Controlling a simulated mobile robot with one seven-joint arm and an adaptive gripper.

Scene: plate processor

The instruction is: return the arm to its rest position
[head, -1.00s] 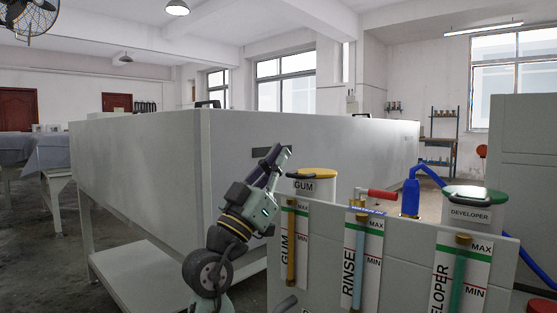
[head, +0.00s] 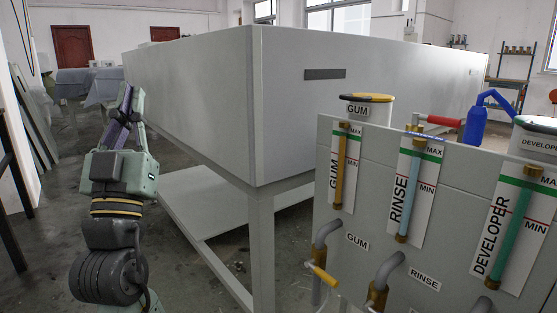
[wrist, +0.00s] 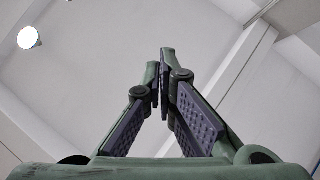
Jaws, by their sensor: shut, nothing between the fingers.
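My gripper (head: 124,100) is at the left of the head view, raised and pointing up, with my green and black arm below it. In the wrist view my gripper (wrist: 164,62) has its two fingertips together, with nothing between them. Only the ceiling shows behind the fingers there. The gripper is clear of the big grey processor cabinet (head: 210,90) to its right in the picture and touches nothing that I can see.
At the right stands a grey panel (head: 345,275) with GUM, RINSE and DEVELOPER gauges. Behind it are a gum container (head: 372,106), a blue bottle (head: 475,127) and a developer container (head: 535,140). Dark boards lean at the far left. Floor shows between them and the cabinet.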

